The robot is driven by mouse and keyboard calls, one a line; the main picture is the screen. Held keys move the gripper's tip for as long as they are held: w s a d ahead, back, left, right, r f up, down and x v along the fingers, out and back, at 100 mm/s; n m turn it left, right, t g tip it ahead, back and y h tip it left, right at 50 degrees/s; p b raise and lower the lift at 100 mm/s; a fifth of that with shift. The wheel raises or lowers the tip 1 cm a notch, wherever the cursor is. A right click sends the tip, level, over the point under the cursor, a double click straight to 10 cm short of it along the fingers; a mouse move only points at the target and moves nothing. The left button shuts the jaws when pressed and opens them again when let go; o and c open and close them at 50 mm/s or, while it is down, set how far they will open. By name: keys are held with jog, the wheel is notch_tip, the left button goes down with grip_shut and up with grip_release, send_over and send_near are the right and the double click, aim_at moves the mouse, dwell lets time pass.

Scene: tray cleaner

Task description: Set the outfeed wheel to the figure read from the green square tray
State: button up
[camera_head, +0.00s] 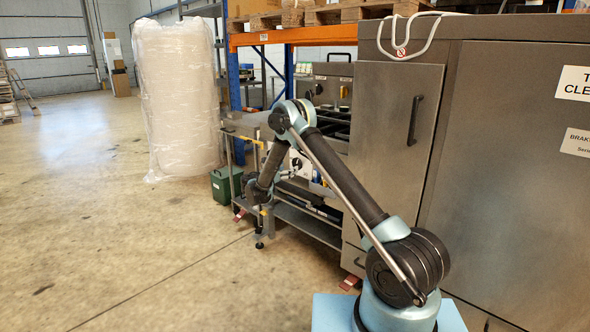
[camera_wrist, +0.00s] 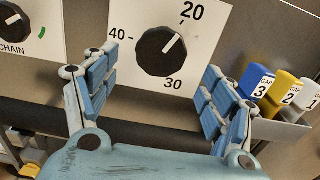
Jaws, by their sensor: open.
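A black round wheel (camera_wrist: 161,52) on a white plate shows in the wrist view, with the figures 20, 30 and 40 around it. Its white mark points to the upper right, near the 20 tick and slightly toward the 30 side. No name for this wheel is in view. My gripper (camera_wrist: 156,85) is open and empty, its blue-padded fingers spread left and right below and in front of the wheel. I cannot tell whether a finger touches the panel. In the head view my arm reaches down beside the machine. No green square tray is recognisable in either view.
A second dial marked CHAIN (camera_wrist: 12,22) is at the wrist view's upper left. Blue (camera_wrist: 256,82), yellow (camera_wrist: 284,90) and white (camera_wrist: 309,98) numbered blocks stand at the right. In the head view, a green bin (camera_head: 226,185) and wrapped pallet (camera_head: 177,95) stand left; open floor lies nearer.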

aim_at(295, 165)
jog(key=shift+x, duration=2.85)
jog(key=c, duration=1)
